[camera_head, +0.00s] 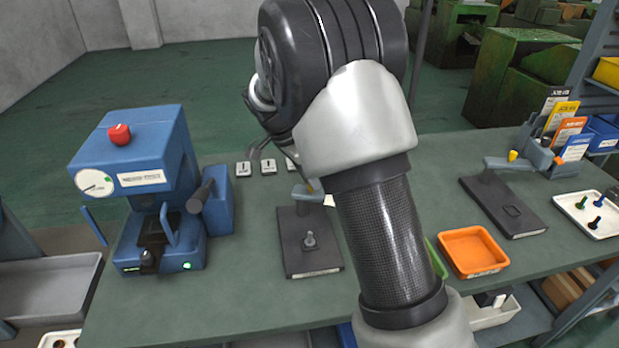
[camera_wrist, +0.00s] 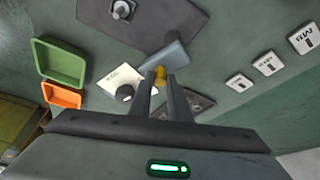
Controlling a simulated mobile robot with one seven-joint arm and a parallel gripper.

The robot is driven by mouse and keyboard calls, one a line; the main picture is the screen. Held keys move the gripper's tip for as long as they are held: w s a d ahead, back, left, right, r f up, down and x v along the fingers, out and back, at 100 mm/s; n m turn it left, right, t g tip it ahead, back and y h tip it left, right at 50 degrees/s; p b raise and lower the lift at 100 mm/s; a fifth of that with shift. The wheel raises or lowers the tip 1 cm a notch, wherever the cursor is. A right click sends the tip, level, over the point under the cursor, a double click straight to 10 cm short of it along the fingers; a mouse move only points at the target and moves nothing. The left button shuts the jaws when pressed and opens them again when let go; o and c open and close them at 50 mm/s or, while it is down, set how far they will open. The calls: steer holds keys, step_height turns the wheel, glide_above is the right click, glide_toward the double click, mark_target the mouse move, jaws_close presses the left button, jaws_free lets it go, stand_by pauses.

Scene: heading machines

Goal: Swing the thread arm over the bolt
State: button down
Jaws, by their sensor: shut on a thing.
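The bolt (camera_head: 309,240) stands upright on a dark plate (camera_head: 302,265) in the middle of the bench; the bolt also shows at the top of the wrist view (camera_wrist: 122,10). The blue-grey thread arm (camera_head: 308,195) is at the far end of this plate, apart from the bolt and not over it. It shows in the wrist view (camera_wrist: 168,55) with a yellow knob (camera_wrist: 159,74) at its side. My gripper (camera_wrist: 160,82) is shut on this knob. In the head view my own arm hides the gripper and part of the thread arm.
A blue machine (camera_head: 140,190) stands on the left. A second dark plate (camera_head: 500,205) with a similar arm is on the right. An orange tray (camera_head: 473,250) and white tray (camera_head: 590,215) lie nearby. Small labelled blocks (camera_head: 268,166) sit behind. The bench front-left is clear.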

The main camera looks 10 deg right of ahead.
steer(key=m, duration=0.1)
steer(key=m+g, duration=0.1)
steer(key=m, duration=0.1)
steer(key=shift+s+a+m+h, duration=0.2)
steer(key=shift+a+m+h, duration=0.05)
steer(key=shift+m+h, duration=0.05)
steer(key=m+g, duration=0.1)
steer(key=m+p, duration=0.1)
steer(key=m, duration=0.1)
steer(key=shift+s+a+r+m+g, duration=0.1)
steer(key=shift+a+r+m+g, duration=0.05)
steer(key=shift+a+m+g, duration=0.2)
steer(key=m+p, duration=0.1)
steer(key=m+g, duration=0.1)
steer(key=m+p, duration=0.1)
steer(key=m, duration=0.1)
steer(key=shift+a+g+y+p, duration=0.3)
steer(key=shift+g+y, duration=0.05)
steer(key=shift+y, duration=0.05)
steer(key=shift+a+m+y+p, duration=0.25)
steer(key=shift+m+p, duration=0.3)
steer(key=shift+m, duration=0.5)
steer(key=shift+g, duration=0.3)
steer(key=c, duration=1.7)
jaws_free()
steer(key=shift+o, duration=0.2)
